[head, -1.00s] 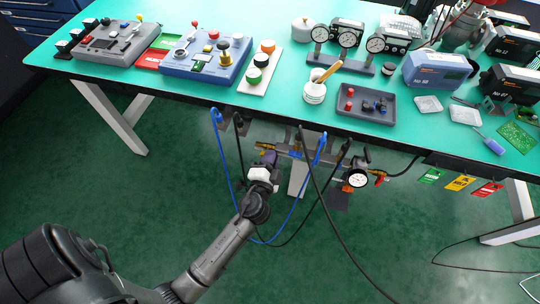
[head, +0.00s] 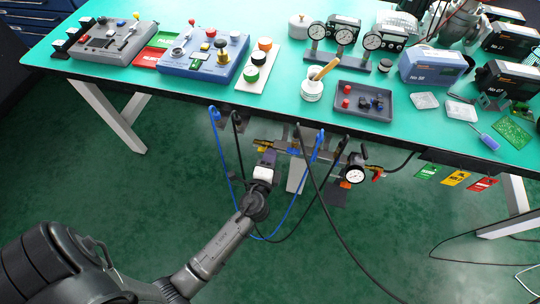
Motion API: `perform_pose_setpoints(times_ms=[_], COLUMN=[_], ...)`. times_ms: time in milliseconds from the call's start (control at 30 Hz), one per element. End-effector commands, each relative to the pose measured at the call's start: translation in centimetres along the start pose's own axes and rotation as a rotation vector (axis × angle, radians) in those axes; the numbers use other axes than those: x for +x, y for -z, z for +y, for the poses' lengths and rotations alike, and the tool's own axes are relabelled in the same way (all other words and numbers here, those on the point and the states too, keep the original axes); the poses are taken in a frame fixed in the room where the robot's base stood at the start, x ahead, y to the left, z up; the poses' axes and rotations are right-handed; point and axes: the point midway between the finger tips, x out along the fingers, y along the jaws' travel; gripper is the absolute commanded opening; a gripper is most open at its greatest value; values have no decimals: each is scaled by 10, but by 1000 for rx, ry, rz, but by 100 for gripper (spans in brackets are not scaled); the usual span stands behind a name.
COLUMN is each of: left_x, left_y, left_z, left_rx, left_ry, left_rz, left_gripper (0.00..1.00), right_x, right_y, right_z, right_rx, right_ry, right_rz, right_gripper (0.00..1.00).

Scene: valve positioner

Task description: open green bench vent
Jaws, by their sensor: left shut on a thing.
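Under the bench's front edge hangs an air manifold (head: 297,150) with brass fittings, a round white gauge (head: 355,174) and a red lever (head: 377,176) at its right end. My left gripper (head: 269,155) reaches up from below to the manifold's left end, beside a brass fitting (head: 263,142). Its jaws are shut on a small part there, at the place of the bench vent. The jaws hide that part, so I see no green handle and cannot tell its angle. My right gripper is out of view.
Blue hoses (head: 221,160) and black cables loop down on both sides of my left gripper. Green, yellow and red tags (head: 456,178) hang at the right. The bench top (head: 290,95) above carries control boxes, gauges and a tray (head: 364,113). The floor below is mostly clear.

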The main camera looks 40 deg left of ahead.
Motion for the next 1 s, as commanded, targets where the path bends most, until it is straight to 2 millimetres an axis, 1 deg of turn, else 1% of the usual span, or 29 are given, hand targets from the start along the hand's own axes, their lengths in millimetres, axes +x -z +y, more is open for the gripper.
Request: perform_pose_setpoints(times_ms=[367,400,633,867,1000], left_x=[0,0,0,0,-8], left_y=[0,0,0,0,0], left_z=[0,0,0,0,0], left_rx=[7,7,5,4,4], left_ry=[1,2,1,1,0], left_rz=[0,0,0,0,0], left_gripper=[0,13,36,36,36], right_x=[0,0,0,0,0], right_y=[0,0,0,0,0], right_z=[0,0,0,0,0], right_rx=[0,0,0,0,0], right_ry=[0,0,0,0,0], right_rz=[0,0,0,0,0], right_gripper=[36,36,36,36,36])
